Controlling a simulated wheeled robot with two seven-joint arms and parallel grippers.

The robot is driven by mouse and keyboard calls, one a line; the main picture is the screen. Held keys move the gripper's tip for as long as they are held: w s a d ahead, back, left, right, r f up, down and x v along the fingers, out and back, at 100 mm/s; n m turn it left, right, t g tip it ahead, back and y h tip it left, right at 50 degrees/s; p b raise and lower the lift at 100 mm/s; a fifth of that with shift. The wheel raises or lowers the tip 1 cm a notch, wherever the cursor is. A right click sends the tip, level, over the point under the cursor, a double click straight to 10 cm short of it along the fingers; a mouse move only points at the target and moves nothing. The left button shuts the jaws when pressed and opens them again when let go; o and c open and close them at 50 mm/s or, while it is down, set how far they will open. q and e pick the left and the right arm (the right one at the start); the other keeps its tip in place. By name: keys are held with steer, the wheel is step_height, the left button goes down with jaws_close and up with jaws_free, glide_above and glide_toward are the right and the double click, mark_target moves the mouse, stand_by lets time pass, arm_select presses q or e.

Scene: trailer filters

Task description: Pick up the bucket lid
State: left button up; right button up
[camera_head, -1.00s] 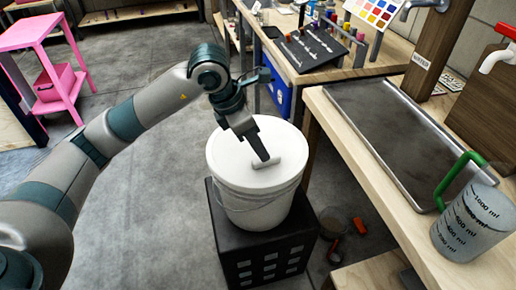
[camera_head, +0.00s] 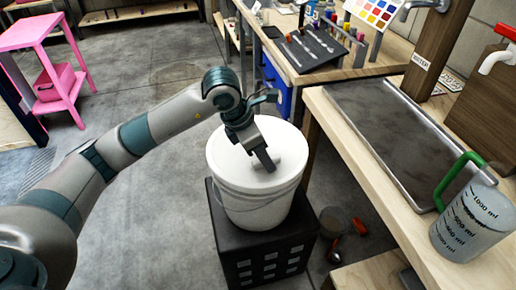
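The white bucket (camera_head: 256,209) stands upright on a black crate. Its white lid (camera_head: 228,158) lies on top and has a raised handle (camera_head: 288,161) near the middle right. My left gripper (camera_head: 266,165) points down at the lid, with its fingers beside or around the handle; the fingers overlap in this view, so I cannot tell whether they are open or closed on it. The lid looks seated on the bucket rim. My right gripper is not in view.
The black crate (camera_head: 262,262) bears the bucket. A wooden workbench with a metal tray (camera_head: 405,140) and a measuring jug (camera_head: 470,225) with a green handle stands close on the right. A pink shelf (camera_head: 38,40) is at the far left. Open floor lies left of the bucket.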

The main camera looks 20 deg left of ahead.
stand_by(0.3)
arm_select(q)
jaws_close()
steer(key=shift+r, duration=0.25)
steer(key=shift+r, duration=0.65)
step_height(320, 180, up, 3)
steer(key=shift+w+f, duration=0.1)
steer(key=shift+f, duration=0.05)
steer(key=s+d+r, duration=0.6)
steer(key=s+d, duration=0.1)
steer(key=s, duration=0.2)
steer(key=shift+s+d+r, duration=0.15)
steer(key=shift+r, duration=0.15)
